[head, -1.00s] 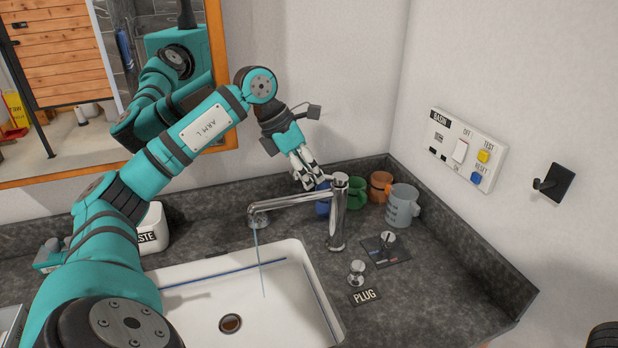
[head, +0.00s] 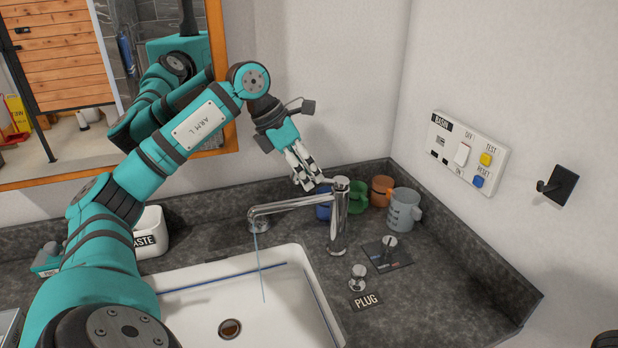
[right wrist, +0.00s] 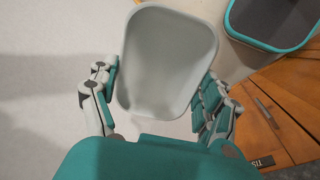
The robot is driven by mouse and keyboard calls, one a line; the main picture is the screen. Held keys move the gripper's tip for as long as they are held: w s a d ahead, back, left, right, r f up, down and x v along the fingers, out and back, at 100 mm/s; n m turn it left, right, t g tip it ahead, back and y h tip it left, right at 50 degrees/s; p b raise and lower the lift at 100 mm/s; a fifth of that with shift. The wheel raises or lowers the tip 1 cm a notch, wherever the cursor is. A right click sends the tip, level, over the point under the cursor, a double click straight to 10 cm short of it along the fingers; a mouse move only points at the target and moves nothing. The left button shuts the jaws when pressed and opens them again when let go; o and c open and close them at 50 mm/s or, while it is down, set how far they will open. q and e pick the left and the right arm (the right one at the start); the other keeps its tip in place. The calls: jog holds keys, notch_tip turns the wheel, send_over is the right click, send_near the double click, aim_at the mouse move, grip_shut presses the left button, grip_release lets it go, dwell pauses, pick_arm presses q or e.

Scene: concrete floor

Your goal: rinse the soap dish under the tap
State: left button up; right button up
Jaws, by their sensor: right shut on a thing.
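The soap dish (right wrist: 168,60), a pale grey rounded rectangular tray, fills the middle of the right wrist view and looks empty. My right gripper (right wrist: 158,78) is shut on it, with fingers along both sides; it is out of the head view. The chrome tap (head: 338,220) stands behind the right of the white basin (head: 190,297), its spout pointing left. A thin stream of water (head: 260,270) falls from the spout into the basin. My left gripper (head: 306,178) is just behind and left of the tap's top; its finger opening is unclear, and I cannot tell whether it touches the tap.
Blue, green, orange and grey mugs stand behind the tap, the grey mug (head: 403,210) rightmost. A plug knob (head: 358,277) and another control (head: 388,248) sit on the dark counter. A white waste bin (head: 149,233) stands left. A switch panel (head: 466,152) and black hook (head: 558,185) are on the wall.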

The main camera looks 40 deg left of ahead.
pick_arm(q)
jog(key=v, duration=1)
